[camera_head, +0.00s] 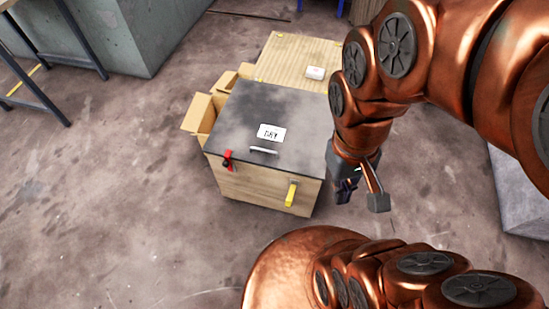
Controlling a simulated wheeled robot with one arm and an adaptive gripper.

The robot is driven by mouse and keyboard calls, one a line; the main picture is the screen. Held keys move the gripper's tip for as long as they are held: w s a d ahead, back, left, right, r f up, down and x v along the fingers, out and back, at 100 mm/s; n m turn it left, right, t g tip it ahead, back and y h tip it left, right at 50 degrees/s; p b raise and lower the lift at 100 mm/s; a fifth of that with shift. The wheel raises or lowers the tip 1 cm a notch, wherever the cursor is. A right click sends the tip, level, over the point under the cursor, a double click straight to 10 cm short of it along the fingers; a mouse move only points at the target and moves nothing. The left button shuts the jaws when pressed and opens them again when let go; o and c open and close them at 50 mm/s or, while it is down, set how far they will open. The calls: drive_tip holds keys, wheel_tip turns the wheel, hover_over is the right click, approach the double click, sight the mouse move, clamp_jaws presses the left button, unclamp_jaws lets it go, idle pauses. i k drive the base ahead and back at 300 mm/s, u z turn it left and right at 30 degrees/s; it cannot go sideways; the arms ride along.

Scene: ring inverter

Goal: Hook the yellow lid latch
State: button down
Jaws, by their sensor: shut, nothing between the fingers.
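The yellow latch (290,194) hangs on the front face of a wooden box (250,184), near its right end and just below the lid edge. The dark grey lid (275,105) lies closed on the box. I cannot tell whether the latch's top touches the lid. My gripper (345,190) is shut and empty, to the right of the box and the latch, apart from both. Its fingertips are small and dark here, partly hidden by my wrist.
A red latch (228,158) is at the lid's front left, and a handle (263,150) and white label (272,131) are on the lid. The floor in front is clear.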

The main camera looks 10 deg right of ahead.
sight(288, 204)
drive_tip(key=z, duration=0.35)
drive_tip(key=i, duration=0.3)
drive_tip(key=u, duration=0.4)
drive_tip(key=k, duration=0.6)
drive_tip(key=u, duration=0.7)
drive_tip(key=k, duration=0.85)
drive_tip(key=u, duration=0.95)
drive_tip(key=k, duration=0.55)
drive_tip(key=z, duration=0.05)
drive_tip(key=i, duration=0.45)
drive_tip(key=z, duration=0.7)
drive_tip(key=i, duration=0.55)
drive_tip(key=u, duration=0.05)
